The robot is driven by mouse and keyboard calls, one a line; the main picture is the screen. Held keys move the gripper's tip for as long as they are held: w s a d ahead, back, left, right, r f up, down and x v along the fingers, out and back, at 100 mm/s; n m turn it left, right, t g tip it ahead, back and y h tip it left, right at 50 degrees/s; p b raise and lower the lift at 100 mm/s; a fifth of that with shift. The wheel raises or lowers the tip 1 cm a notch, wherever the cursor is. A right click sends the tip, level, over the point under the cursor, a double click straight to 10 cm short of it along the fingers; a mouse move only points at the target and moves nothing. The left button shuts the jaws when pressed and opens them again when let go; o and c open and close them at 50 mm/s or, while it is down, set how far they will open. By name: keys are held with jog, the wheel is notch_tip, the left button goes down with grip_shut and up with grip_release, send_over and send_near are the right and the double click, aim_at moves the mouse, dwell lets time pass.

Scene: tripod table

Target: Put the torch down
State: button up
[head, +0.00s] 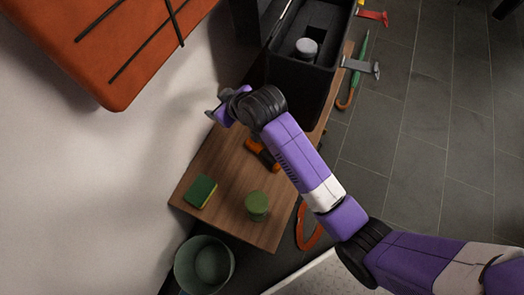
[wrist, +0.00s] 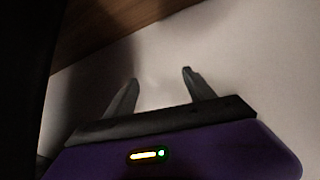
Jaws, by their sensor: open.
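An orange and black object, which looks like the torch (head: 262,154), lies on the wooden tabletop (head: 228,165) in the head view. It is beside my arm, which may hide part of it. My gripper (head: 217,104) is up and to the left of it in the picture, by the pale wall at the table's far edge. In the wrist view my gripper (wrist: 160,77) has its two dark fingers spread apart, with nothing between them. The torch does not show in the wrist view.
A green sponge (head: 201,192) and a green round pot (head: 257,205) stand on the table's near part. A dark open case (head: 290,82) fills its far end. A grey-green bucket (head: 190,262) is below the near edge. Bare wood lies between sponge and torch.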

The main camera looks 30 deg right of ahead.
jog(key=d+f+n+g+h, duration=0.1)
jog(key=d+f+n+g, duration=0.1)
jog(key=d+f+g, duration=0.15)
jog(key=n+g+h, duration=0.1)
jog(key=g+h, duration=0.1)
jog(key=g, duration=0.5)
send_over(264, 152)
jog(key=w, duration=0.1)
jog(key=f, duration=0.3)
jog(key=shift+w+a+f, duration=0.1)
jog(key=shift+a+f, duration=0.15)
jog(key=shift+a, duration=0.1)
jog(key=shift+f, duration=0.3)
jog(key=shift+s+d+f+b, duration=0.15)
jog(key=shift+f+b, duration=0.35)
jog(key=shift+f, duration=0.7)
jog(key=shift+s+d+f+b, duration=0.1)
jog(key=shift+s+f+b, duration=0.25)
jog(key=shift+f, duration=0.8)
jog(key=shift+s+d+f+b, duration=0.1)
jog(key=shift+f+b, duration=0.5)
jog(key=shift+f, duration=0.6)
grip_shut()
